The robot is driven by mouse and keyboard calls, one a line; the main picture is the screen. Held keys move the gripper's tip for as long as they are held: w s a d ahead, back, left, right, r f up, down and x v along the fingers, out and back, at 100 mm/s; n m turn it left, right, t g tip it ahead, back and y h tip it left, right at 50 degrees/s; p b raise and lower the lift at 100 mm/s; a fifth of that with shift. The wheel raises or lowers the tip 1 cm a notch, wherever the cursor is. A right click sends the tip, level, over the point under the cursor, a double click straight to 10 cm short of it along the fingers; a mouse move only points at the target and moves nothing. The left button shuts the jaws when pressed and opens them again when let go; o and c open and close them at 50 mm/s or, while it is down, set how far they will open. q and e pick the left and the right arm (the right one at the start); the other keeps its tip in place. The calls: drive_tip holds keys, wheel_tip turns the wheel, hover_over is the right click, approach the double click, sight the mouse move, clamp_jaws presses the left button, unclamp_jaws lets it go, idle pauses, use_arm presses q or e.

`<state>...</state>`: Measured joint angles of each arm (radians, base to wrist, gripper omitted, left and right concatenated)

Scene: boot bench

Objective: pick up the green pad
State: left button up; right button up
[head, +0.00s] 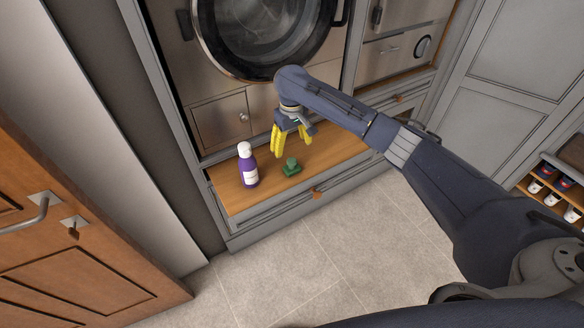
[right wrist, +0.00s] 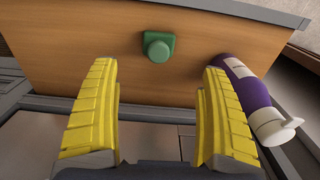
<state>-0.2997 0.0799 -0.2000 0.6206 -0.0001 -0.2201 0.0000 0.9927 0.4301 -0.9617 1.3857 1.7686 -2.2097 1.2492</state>
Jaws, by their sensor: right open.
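The green pad (head: 291,168) is a small dark green block with a rounded knob on top. It sits on the wooden bench top (head: 235,197). In the right wrist view the pad (right wrist: 157,46) lies beyond the fingertips, between their lines, and apart from both. My right gripper (head: 291,152) has yellow fingers and hangs just behind and above the pad. In the right wrist view my right gripper (right wrist: 160,75) is open, with nothing between its fingers. My left gripper is in neither view.
A purple bottle (head: 248,168) with a white cap stands left of the pad; it also shows close to the right finger in the right wrist view (right wrist: 250,95). A round-doored machine (head: 265,35) is behind the bench. Bare bench top lies right of the pad.

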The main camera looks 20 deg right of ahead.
sight(292, 167)
drive_tip(key=shift+w+d+f, duration=0.1)
drive_tip(key=shift+f, duration=5.9)
drive_tip(key=c, duration=1.2)
